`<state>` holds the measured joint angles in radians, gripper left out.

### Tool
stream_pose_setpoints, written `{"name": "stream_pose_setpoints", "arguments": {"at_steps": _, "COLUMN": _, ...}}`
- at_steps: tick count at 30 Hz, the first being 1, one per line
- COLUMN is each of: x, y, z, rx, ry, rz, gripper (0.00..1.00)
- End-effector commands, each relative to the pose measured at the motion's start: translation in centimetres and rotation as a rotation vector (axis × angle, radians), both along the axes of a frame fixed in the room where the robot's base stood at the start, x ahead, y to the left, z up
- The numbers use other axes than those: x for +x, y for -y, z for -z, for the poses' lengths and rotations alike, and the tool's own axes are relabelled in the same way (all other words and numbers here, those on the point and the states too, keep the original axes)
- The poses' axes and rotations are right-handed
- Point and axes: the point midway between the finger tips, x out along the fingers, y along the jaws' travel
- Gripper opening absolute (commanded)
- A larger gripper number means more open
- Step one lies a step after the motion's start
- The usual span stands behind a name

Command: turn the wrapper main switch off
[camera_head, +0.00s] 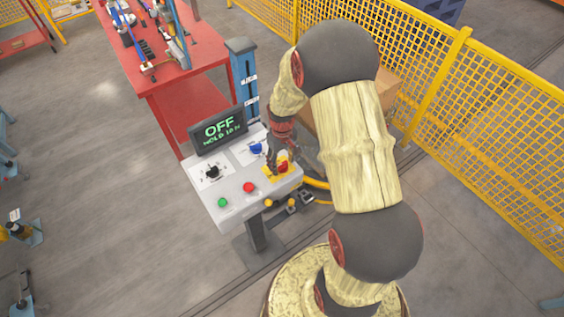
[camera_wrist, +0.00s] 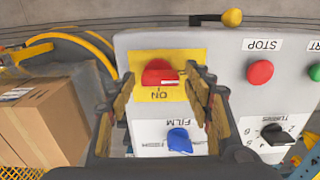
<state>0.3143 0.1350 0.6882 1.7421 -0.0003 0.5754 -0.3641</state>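The wrapper main switch is a red knob (camera_wrist: 160,74) on a yellow plate (camera_wrist: 192,58) at one corner of the control panel (camera_head: 225,205). In the wrist view its bar lies roughly sideways, and an upside-down ON label shows just below it. In the head view the red knob (camera_head: 284,168) is partly covered by my gripper (camera_head: 278,160). My gripper (camera_wrist: 162,84) is open, with one finger on each side of the knob and a visible gap on both sides. The panel's display (camera_head: 218,131) reads OFF in green, with a smaller line below that is hard to read.
A blue FILM knob (camera_wrist: 179,141), a black selector (camera_wrist: 277,135) and a red STOP button (camera_wrist: 260,72) sit near the switch. A green button (camera_head: 222,202) is at the panel's front. A cardboard box (camera_wrist: 45,115) stands beside the panel. Yellow fencing (camera_head: 480,125) runs along the right.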

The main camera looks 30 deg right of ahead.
Motion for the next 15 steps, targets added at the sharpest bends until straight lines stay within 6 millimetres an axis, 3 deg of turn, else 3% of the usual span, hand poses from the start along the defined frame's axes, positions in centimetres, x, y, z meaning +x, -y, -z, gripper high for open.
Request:
{"name": "stream_pose_setpoints", "arguments": {"at_steps": 10, "x": 0.0, "y": 0.0, "z": -0.1, "rx": 0.0, "ry": 0.0, "rz": 0.001, "gripper": 0.55}}
{"name": "stream_pose_setpoints", "arguments": {"at_steps": 15, "x": 0.1, "y": 0.0, "z": -1.6, "rx": -0.001, "ry": 0.003, "rz": 0.001, "gripper": 0.55}}
